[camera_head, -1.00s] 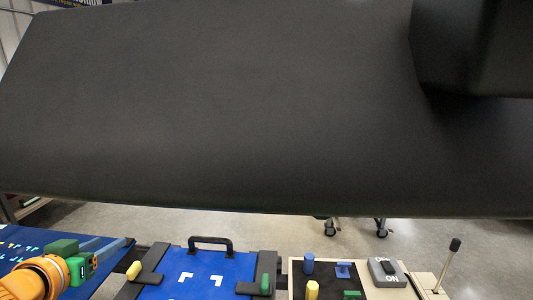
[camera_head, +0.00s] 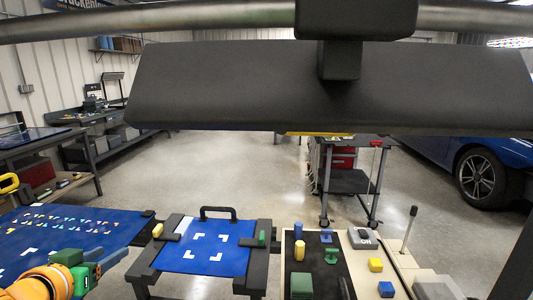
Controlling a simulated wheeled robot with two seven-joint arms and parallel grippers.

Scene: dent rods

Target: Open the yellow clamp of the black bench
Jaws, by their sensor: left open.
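The black bench (camera_head: 257,262) stands at the lower middle, holding a blue board (camera_head: 185,262) with white corner marks. The small yellow clamp (camera_head: 157,230) is on its left bar, beside the board's far left part. I cannot tell how the clamp stands. A green clamp (camera_head: 262,238) sits on the right bar. My left gripper (camera_head: 105,266), green on an orange arm, is at the lower left, open, apart from the yellow clamp and nearer to me. My right gripper is not in view.
A blue mat (camera_head: 60,230) with small pieces lies left. A board with coloured pegs (camera_head: 299,250), a switch box (camera_head: 361,238) and a lever (camera_head: 411,220) stand right. A black handle (camera_head: 217,209) rises behind the blue board. A large black panel (camera_head: 240,90) hangs above.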

